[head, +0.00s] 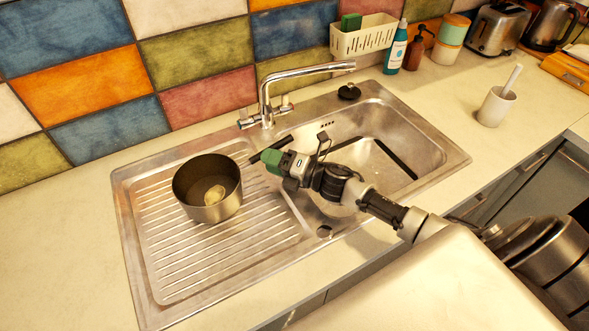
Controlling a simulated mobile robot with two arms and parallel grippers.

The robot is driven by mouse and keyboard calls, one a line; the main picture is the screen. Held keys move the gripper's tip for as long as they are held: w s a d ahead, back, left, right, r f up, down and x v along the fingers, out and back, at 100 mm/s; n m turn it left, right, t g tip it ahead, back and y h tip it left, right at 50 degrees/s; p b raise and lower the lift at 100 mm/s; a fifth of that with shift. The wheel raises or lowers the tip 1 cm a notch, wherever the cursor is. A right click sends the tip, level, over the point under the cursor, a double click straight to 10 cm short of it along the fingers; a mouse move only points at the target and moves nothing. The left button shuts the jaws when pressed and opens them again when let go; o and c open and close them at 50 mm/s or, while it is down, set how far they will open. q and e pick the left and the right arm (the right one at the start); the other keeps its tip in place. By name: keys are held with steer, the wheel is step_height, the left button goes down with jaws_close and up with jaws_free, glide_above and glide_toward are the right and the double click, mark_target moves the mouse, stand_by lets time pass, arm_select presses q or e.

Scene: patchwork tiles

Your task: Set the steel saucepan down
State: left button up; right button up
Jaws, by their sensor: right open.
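The steel saucepan (207,208) stands upright on the ridged drainer (180,262) of the sink, left of the bowl. A pale round shape shows inside it; I cannot tell if it is an object or a reflection. Its dark handle (284,142) points up and right, toward the tap. My right gripper (265,157) reaches in from the right, over the sink. It is open, with its green fingertips at the handle; part of the handle is hidden there. I cannot tell whether they touch. My left gripper is not in view.
The tap (264,95) rises behind the handle, its spout over the sink bowl (395,150). A white caddy (364,38), bottles and a toaster (497,29) stand along the wall. A white cup (496,106) stands at right. The counter left of the drainer is clear.

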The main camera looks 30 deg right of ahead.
steer(key=v, duration=0.3)
steer(key=b+v, duration=0.1)
steer(key=v, duration=0.2)
steer(key=shift+s+d+f, duration=0.2)
steer(key=shift+s+d, duration=0.1)
steer(key=shift+s+d+r+b, duration=0.2)
steer(key=shift+s+d+b, duration=0.15)
steer(key=shift+s, duration=0.15)
